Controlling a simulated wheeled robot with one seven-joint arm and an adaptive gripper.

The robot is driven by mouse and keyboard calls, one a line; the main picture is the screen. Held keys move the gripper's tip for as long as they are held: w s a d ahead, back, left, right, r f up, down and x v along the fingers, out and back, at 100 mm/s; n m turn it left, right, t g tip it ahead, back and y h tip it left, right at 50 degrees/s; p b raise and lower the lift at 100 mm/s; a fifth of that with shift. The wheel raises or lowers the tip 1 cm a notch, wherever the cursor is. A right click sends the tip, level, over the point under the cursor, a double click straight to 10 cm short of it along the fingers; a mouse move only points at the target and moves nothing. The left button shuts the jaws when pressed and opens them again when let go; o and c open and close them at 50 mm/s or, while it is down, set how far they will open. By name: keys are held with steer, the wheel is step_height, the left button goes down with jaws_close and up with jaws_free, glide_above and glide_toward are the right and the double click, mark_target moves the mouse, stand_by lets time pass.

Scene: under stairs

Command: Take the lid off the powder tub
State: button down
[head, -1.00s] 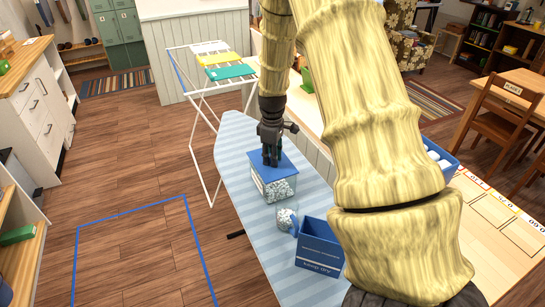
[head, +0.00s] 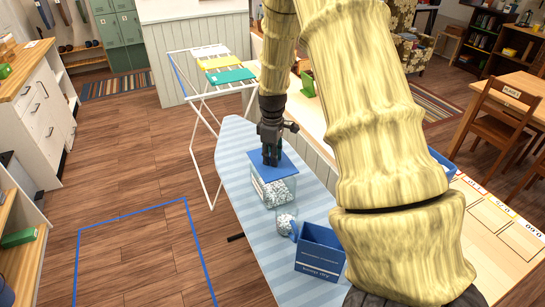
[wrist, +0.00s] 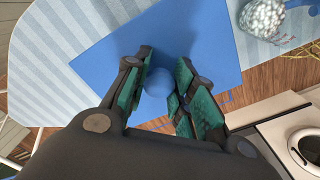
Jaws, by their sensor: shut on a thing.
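The powder tub (head: 279,194) is a clear box of speckled white-blue powder on the ironing board in the head view. Its flat blue square lid (head: 287,167) is over its top; I cannot tell whether a thin gap parts them. My gripper (head: 271,160) points down onto the lid. In the wrist view, the lid (wrist: 205,40) fills the middle and hides the tub, and my gripper (wrist: 160,85) is shut on the lid's round blue knob (wrist: 156,80), with a finger on each side.
The striped ironing board (head: 235,150) carries a clear cup of powder (head: 285,224) and an open blue box (head: 318,255) in front of the tub. A drying rack (head: 205,85) stands behind left. The board is bare left of the tub.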

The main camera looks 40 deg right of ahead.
steer(key=shift+r+p, duration=1.35)
steer(key=shift+r, duration=0.7)
steer(key=shift+s+f, duration=0.1)
